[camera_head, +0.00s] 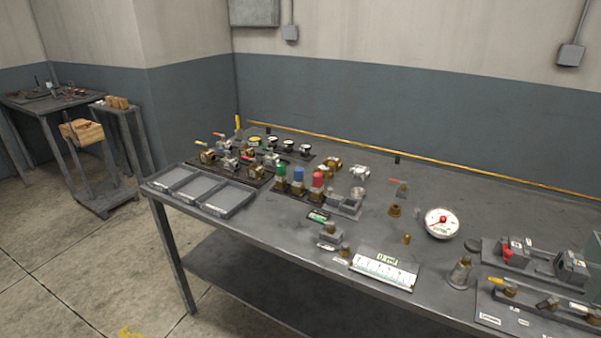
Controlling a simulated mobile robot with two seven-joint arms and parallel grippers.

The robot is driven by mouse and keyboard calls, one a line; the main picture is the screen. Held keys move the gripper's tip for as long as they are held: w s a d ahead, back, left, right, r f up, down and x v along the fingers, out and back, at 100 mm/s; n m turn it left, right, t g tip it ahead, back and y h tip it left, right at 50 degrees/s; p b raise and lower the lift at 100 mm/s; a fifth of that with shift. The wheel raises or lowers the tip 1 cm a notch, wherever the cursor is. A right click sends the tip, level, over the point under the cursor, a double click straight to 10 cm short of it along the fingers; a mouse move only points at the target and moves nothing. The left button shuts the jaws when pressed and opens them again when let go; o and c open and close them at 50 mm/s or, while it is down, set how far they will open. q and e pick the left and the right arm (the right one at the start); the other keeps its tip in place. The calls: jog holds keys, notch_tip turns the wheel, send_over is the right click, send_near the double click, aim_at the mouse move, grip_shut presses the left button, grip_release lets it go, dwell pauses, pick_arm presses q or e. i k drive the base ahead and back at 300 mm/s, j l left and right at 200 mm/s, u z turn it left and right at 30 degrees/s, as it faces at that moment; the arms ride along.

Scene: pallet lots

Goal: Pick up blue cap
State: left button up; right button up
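The blue cap (298,174) sits upright on a brass-coloured fitting on a dark board on the metal workbench (270,222). It stands in a row between a green cap (281,170) on its left and a red cap (317,179) on its right. The three caps are close together, with small gaps between them. Neither of my grippers shows in the head view.
A grey divided tray (228,199) lies at the bench's left front edge. Valves (207,157) stand behind it.

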aim_at(298, 172)
jog(key=i+j+z, duration=0.1)
jog(key=z, duration=0.95)
jog(key=j+z, duration=0.35)
jog(key=k+j+z, duration=0.1)
jog(key=j+z, duration=0.25)
jog(key=j, duration=0.2)
jog(key=k+j+z, duration=0.2)
jog(key=j, duration=0.25)
jog(key=j+z, duration=0.15)
jog(key=j, duration=0.3)
jog(key=k+j, duration=0.1)
jog(key=j, duration=0.25)
jog(key=k+j, duration=0.1)
jog(key=j, duration=0.25)
jog(key=k+j, duration=0.1)
jog(key=j, duration=0.25)
jog(key=k+j+z, duration=0.1)
jog(key=j, duration=0.25)
jog(key=k+j, duration=0.1)
jog(key=j, duration=0.25)
